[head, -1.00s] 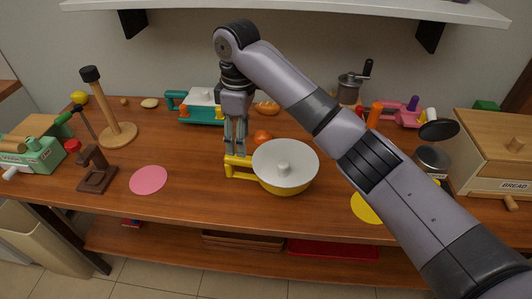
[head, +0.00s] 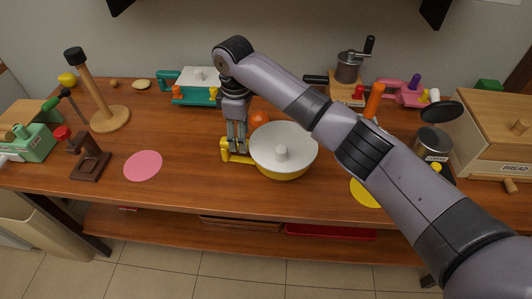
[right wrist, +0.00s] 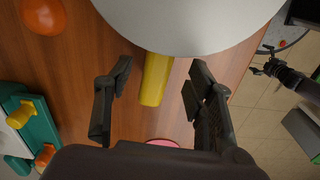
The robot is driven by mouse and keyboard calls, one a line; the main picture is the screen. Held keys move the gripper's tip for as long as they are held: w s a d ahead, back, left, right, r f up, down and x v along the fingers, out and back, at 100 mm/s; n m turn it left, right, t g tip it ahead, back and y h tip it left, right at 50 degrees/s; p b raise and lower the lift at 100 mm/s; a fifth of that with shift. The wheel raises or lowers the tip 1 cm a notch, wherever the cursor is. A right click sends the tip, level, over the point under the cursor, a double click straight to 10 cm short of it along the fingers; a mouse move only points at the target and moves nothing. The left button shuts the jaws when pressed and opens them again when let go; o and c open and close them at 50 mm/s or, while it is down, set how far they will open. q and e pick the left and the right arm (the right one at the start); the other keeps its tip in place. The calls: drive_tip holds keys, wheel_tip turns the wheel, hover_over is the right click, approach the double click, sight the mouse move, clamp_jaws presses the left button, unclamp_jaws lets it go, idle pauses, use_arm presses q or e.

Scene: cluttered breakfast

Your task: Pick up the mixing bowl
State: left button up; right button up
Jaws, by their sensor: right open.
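The mixing bowl (head: 285,174) is yellow, with a white round lid with a knob on top and a yellow handle (head: 238,159) on its left side. It stands upright on the wooden table. My right gripper (head: 236,149) is open and points down at the handle. In the right wrist view, the yellow handle (right wrist: 155,80) lies between the spread fingers of the right gripper (right wrist: 157,88), and the white lid (right wrist: 190,20) covers the top. What seems to be my left gripper (right wrist: 268,68) is small and dark at the right of that view; its jaws are unclear.
An orange fruit (head: 259,118) lies just behind the bowl. A teal toy (head: 195,95) stands farther back. A pink mat (head: 143,166) lies to the left, and a yellow mat (head: 364,192) lies to the right, partly behind my right arm. The table front is otherwise clear.

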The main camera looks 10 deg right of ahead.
drive_tip(key=shift+d+f, duration=0.1)
drive_tip(key=shift+f, duration=0.35)
wheel_tip(320, 180, down, 4)
drive_tip(key=shift+d+r+p, duration=0.15)
drive_tip(key=shift+r+p, duration=0.05)
drive_tip(key=shift+p, duration=0.25)
drive_tip(key=shift+f, duration=0.4)
use_arm(q)
drive_tip(key=shift+s+a+r, duration=0.1)
drive_tip(key=shift+s+r, duration=0.1)
drive_tip(key=shift+s, duration=0.35)
drive_tip(key=shift+s+r, duration=0.15)
drive_tip(key=shift+s, duration=0.35)
use_arm(e)
drive_tip(key=c, duration=0.7)
use_arm(q)
drive_tip(key=shift+w, duration=0.35)
use_arm(e)
clamp_jaws()
drive_tip(key=shift+r, duration=0.1)
